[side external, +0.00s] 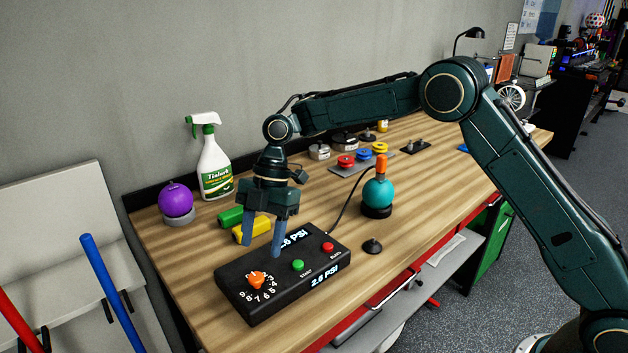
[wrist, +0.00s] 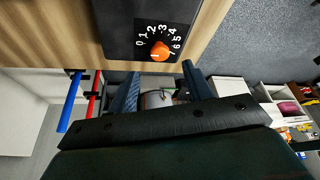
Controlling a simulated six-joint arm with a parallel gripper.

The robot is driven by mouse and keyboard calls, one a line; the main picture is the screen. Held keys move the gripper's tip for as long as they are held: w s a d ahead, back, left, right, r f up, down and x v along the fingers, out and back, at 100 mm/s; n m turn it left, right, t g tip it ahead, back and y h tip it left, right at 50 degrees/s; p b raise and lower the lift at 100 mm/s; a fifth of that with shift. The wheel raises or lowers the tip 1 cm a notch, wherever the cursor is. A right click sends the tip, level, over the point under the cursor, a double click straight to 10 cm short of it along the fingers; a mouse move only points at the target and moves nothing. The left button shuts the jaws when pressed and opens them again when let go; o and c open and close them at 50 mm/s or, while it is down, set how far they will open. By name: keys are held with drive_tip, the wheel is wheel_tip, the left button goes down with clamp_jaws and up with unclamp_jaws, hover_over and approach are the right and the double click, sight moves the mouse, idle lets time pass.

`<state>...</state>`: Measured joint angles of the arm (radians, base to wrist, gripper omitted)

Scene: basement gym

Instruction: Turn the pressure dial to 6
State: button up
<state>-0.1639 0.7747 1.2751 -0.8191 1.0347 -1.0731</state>
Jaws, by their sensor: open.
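The pressure dial is an orange knob (side external: 257,281) on top of a black control box (side external: 319,250), ringed by white numbers. In the wrist view the knob (wrist: 160,50) sits ahead of the fingers, with low numbers to its left and higher ones to its right. I cannot tell which number it points to. The box's front display (side external: 324,277) reads 2.6 PSI; the top display is partly hidden by a finger. My gripper (side external: 263,240) is open and empty, fingers pointing down, above and behind the knob, apart from it. Both fingers also show in the wrist view (wrist: 160,85).
Green (side external: 298,265) and red (side external: 328,247) buttons sit on the box. Yellow (side external: 251,229) and green (side external: 231,216) objects lie close behind my gripper. A teal ball (side external: 378,192) with an orange top, a purple ball (side external: 175,197) and a spray bottle (side external: 214,165) stand on the bench.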

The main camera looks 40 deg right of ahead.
sight(256, 276)
drive_tip(key=shift+x, duration=3.1)
drive_tip(key=shift+r, duration=0.1)
drive_tip(key=c, duration=1)
